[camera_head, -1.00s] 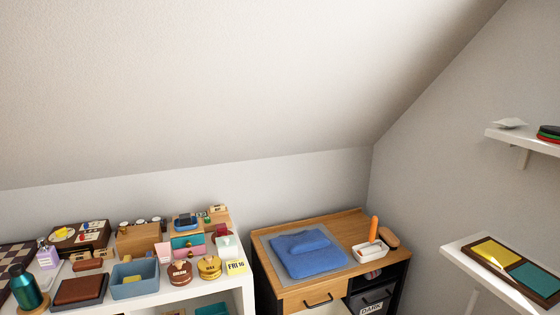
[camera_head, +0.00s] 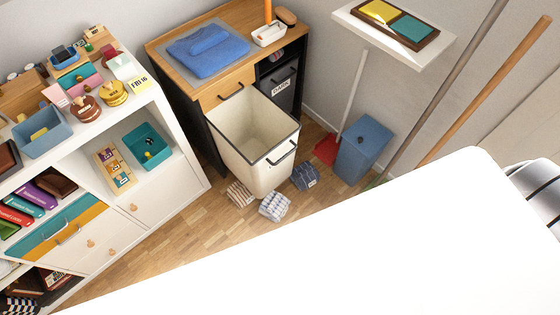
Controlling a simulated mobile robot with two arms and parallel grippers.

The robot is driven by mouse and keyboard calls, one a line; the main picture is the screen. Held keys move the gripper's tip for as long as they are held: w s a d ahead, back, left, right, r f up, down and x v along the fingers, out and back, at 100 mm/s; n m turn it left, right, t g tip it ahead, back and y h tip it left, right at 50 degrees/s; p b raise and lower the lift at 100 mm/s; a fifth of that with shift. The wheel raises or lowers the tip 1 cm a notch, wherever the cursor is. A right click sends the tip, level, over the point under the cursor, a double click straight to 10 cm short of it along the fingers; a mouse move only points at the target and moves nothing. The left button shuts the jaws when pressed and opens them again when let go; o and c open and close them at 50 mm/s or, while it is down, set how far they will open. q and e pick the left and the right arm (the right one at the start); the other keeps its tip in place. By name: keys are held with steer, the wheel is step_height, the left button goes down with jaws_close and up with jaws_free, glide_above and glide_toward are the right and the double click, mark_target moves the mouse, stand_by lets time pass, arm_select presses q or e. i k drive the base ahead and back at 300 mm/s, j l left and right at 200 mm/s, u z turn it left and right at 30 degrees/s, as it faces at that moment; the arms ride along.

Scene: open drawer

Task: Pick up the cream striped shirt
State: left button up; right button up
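A folded cream striped cloth, which looks like the cream striped shirt (camera_head: 240,194), lies on the wooden floor in front of the open cream bin drawer (camera_head: 268,178). A light blue-and-white patterned folded cloth (camera_head: 275,206) lies just to its right. A dark blue folded cloth (camera_head: 305,177) lies further right, by the drawer's front corner. The bin drawer is pulled out from the wooden-topped cabinet, and the part of its inside I see looks empty. Neither gripper shows in the head view.
A white shelf unit (camera_head: 165,150) stands on the left. A blue bin (camera_head: 362,150) and a red dustpan (camera_head: 327,149) stand to the right. Wooden floor (camera_head: 190,232) is bare left of the cloths. A large plain white shape hides the lower right.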

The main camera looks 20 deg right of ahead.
mark_target(243, 190)
steer(key=i+j, duration=0.1)
steer(key=i+j+z, duration=0.2)
steer(key=i+z, duration=0.2)
steer(key=i+j+z, duration=0.25)
steer(key=z, duration=0.15)
